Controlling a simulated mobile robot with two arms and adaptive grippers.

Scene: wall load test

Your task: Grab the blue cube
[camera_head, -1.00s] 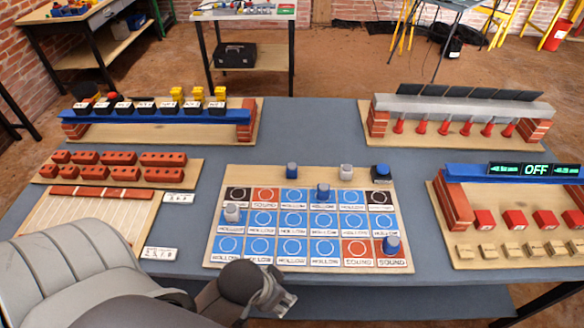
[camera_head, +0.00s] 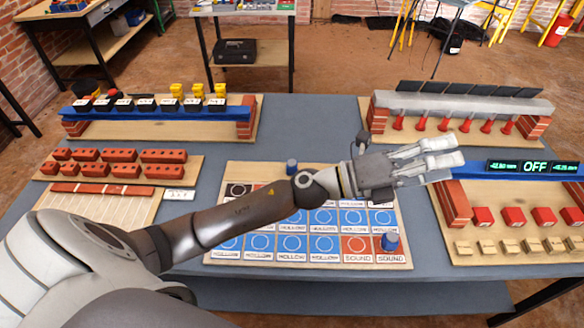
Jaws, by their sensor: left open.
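My left gripper (camera_head: 446,152) is open and empty. Its arm reaches in from the lower left across the board (camera_head: 405,262) of blue tiles, and the fingers point right, above the board's upper right side. No plain blue cube shows clearly. Small blue block-like pieces stand on the board: one (camera_head: 292,167) at its back edge and one (camera_head: 390,241) at its front right corner. The board's back right corner, where a dark, blue-topped block stood earlier, is hidden behind my gripper. My right gripper is not in view.
A blue beam (camera_head: 470,172) on brick posts with an "OFF" display (camera_head: 535,167) stands close to the right of my fingers. A grey beam rack (camera_head: 460,105) stands behind. Red bricks (camera_head: 120,170) lie at left. The grey table (camera_head: 310,125) is clear between the back racks.

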